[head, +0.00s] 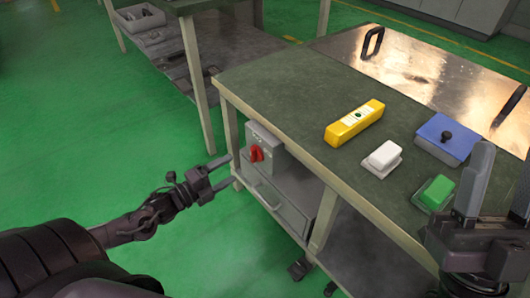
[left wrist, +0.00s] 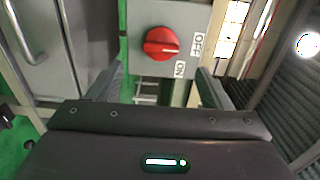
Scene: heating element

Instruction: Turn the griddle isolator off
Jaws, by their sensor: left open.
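The griddle isolator is a grey box (head: 268,139) on the side of the workbench, with a red rotary knob (head: 256,153). In the left wrist view the red knob (left wrist: 161,43) faces me, with OFF and ON labels to its right, OFF above ON. A pale mark on the knob points right; I cannot tell exactly which label it meets. My left gripper (head: 230,171) is open and empty, just short of the knob. In the left wrist view its fingers (left wrist: 160,75) stand apart below the knob, one to either side. My right gripper (head: 504,158) is open over the bench's right side.
On the green-topped workbench (head: 270,90) are a yellow box (head: 354,122), a white block (head: 382,158), a blue box (head: 447,138), a green block (head: 435,193) and a metal griddle plate (head: 420,70) with black handles. A drawer (head: 275,203) sits below the isolator. Green floor lies open at left.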

